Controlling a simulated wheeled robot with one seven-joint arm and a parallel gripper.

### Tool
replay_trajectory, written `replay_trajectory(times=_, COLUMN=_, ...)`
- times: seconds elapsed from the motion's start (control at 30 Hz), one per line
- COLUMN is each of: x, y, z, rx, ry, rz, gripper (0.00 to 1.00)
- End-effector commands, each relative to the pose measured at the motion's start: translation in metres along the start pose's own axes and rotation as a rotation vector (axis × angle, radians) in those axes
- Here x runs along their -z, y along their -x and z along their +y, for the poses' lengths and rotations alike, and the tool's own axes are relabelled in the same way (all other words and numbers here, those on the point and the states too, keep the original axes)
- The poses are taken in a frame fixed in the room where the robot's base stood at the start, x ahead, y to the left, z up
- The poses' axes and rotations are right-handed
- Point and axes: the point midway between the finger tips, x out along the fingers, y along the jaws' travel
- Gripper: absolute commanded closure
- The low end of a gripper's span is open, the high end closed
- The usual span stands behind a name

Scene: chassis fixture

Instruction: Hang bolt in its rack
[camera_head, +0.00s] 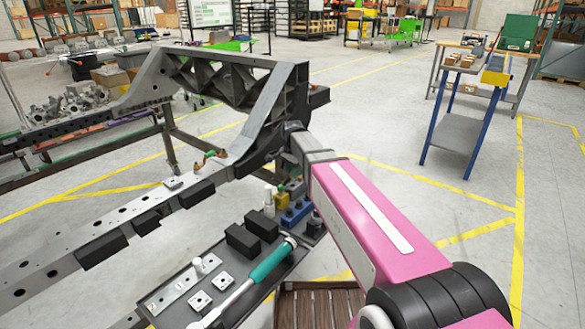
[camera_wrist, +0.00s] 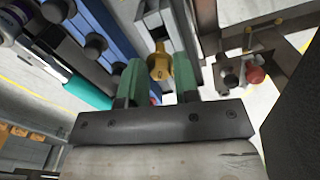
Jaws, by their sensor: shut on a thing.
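My gripper (camera_wrist: 158,79) shows in the wrist view with two green fingers, shut on a brass-yellow bolt (camera_wrist: 160,66) between their tips. Only the bolt's rounded end shows clearly. A blue block with dark round knobs (camera_wrist: 85,28) lies left of the fingers, apart from them. It looks like the blue block (camera_head: 295,212) on the tray in the head view; I cannot tell whether it is the rack. In the head view my pink arm reaches toward the chassis upright, and the fingers and held bolt cannot be made out.
The grey chassis frame (camera_head: 150,214) runs along the left and rises to a braced upright. A dark tray (camera_head: 272,275) holds black blocks (camera_head: 243,240), small bottles and a teal-handled wrench (camera_head: 270,262). A red knob (camera_wrist: 256,75) is right of the fingers. A blue-legged cart (camera_head: 455,133) stands far right.

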Motion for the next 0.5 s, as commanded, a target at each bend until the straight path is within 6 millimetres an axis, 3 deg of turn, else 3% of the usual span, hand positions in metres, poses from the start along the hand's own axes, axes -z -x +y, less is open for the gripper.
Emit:
replay_trajectory(times=0.2, x=0.0000, y=-0.0107, z=0.0002, rx=-0.001, ry=0.000, rz=0.000, gripper=1.00)
replay_trajectory(times=0.5, x=0.0000, y=-0.0113, z=0.0002, rx=0.000, ry=0.001, rz=0.000, gripper=1.00)
